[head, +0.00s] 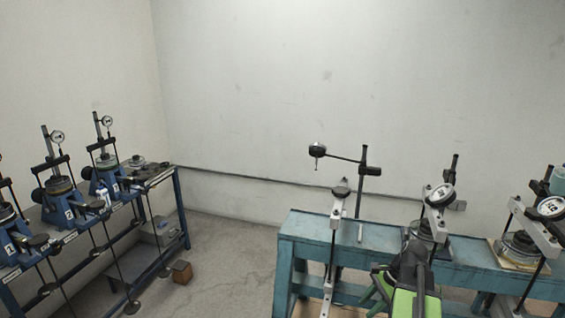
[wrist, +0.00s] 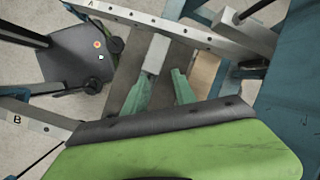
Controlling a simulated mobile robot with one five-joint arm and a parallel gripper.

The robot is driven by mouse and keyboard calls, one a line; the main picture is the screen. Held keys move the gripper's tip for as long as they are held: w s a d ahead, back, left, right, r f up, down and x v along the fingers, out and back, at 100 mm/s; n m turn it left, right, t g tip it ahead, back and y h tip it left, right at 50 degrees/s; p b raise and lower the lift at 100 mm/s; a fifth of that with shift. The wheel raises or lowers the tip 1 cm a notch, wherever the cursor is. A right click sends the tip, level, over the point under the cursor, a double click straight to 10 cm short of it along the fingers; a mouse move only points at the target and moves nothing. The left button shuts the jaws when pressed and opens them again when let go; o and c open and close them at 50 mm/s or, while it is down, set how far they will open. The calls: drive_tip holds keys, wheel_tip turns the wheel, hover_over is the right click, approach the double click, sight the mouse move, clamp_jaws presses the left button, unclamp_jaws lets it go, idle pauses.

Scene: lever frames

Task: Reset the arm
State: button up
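My gripper's two pale green fingers show in the wrist view (wrist: 161,78), spread apart with a gap and nothing held between them. A pale grey block (wrist: 157,53) lies just beyond the fingertips; whether it touches them cannot be told. In the head view my green and black arm end is at the lower right, in front of the teal bench (head: 300,236). Its fingers are partly hidden there by my own arm. In the wrist view a drilled metal beam marked A (wrist: 185,30) crosses beyond the fingers, and one marked B (wrist: 38,121) is at the left.
On the teal bench stand a dial gauge on a post (head: 317,150) and lever frames with dials (head: 440,197) (head: 551,207), close around my arm. A second bench (head: 180,205) with blue lever frames (head: 105,175) is at the left. A brown block (head: 182,272) lies on the floor. Floor between benches is open.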

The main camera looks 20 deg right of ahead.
drive_tip(key=w+a+f+n+g+h+b, duration=0.1)
drive_tip(key=w+a+f+n+h, duration=0.1)
drive_tip(key=a+n, duration=0.7)
drive_tip(key=w+a+f+n+g+h+b, duration=0.1)
drive_tip(key=a+n, duration=0.8)
drive_tip(key=a, duration=1.3)
wheel_tip(320, 180, down, 3)
drive_tip(key=w+h+b, duration=0.1)
drive_tip(key=w, duration=0.1)
drive_tip(key=shift+w, duration=0.3)
